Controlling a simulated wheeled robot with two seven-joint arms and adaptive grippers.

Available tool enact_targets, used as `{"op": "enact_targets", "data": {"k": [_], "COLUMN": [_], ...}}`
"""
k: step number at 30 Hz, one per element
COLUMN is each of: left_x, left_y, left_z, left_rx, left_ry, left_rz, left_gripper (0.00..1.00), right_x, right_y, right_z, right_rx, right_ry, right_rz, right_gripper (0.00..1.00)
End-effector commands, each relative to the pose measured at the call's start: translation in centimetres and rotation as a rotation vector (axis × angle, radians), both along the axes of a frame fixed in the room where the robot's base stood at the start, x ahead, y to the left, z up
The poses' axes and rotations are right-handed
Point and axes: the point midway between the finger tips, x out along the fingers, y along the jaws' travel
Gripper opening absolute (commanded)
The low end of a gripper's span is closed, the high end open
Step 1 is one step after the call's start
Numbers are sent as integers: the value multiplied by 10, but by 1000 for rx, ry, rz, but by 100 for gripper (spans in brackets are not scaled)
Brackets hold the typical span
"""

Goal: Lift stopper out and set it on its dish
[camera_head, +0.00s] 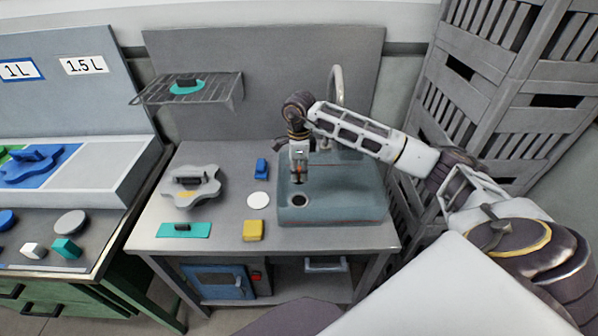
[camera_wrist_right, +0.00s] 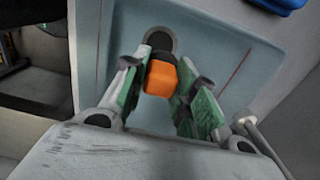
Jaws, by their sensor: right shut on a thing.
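My right gripper (camera_head: 298,176) points down over the front left of the grey-blue sink (camera_head: 345,208). It is shut on the orange stopper (camera_wrist_right: 161,78), which sits between the green-padded fingers in the right wrist view. The dark round drain hole (camera_head: 299,201) shows open just below the gripper, and it also shows beyond the stopper in the wrist view (camera_wrist_right: 159,40). The stopper looks clear of the hole. A round white dish (camera_head: 258,200) lies empty on the counter left of the sink. My left gripper is not in view.
A blue block (camera_head: 261,168) stands behind the dish and a yellow block (camera_head: 253,231) in front of it. A grey wavy plate (camera_head: 191,190) and a teal plate (camera_head: 184,230) lie to the left. The tap (camera_head: 337,85) rises behind the sink.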

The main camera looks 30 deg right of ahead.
Motion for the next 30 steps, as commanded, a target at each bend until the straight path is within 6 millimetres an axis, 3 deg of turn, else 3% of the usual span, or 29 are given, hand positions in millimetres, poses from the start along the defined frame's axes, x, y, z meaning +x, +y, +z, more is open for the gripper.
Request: {"op": "enact_targets", "data": {"k": [30], "left_x": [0], "left_y": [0], "left_z": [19], "left_rx": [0], "left_ry": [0], "left_rz": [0], "left_gripper": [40], "right_x": [0], "right_y": [0], "right_z": [38], "right_rx": [-1], "right_ry": [-1], "right_rz": [0], "right_gripper": [0]}}
